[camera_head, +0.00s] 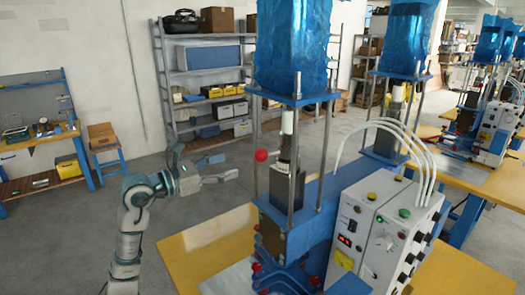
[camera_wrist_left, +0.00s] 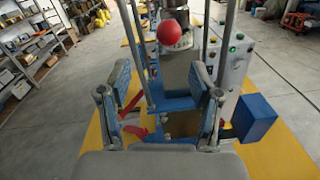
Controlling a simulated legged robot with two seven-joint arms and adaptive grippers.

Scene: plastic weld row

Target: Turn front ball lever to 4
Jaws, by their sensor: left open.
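The front ball lever ends in a red ball (camera_head: 261,155), on the left side of the nearest blue welding machine (camera_head: 310,228). The ball also shows in the left wrist view (camera_wrist_left: 171,31), in front of a grey cylindrical part, above and beyond the fingertips. My left gripper (camera_head: 230,168) is open and empty, to the left of the ball and apart from it. In the left wrist view its two fingers (camera_wrist_left: 165,85) stand wide apart with the machine's blue frame between and beyond them. Any scale or number by the lever is too small to read. My right gripper is not in view.
A white control box (camera_head: 372,238) with buttons stands right of the machine. Metal posts (camera_head: 295,150) rise beside the lever. The yellow table (camera_head: 205,240) lies below my left gripper.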

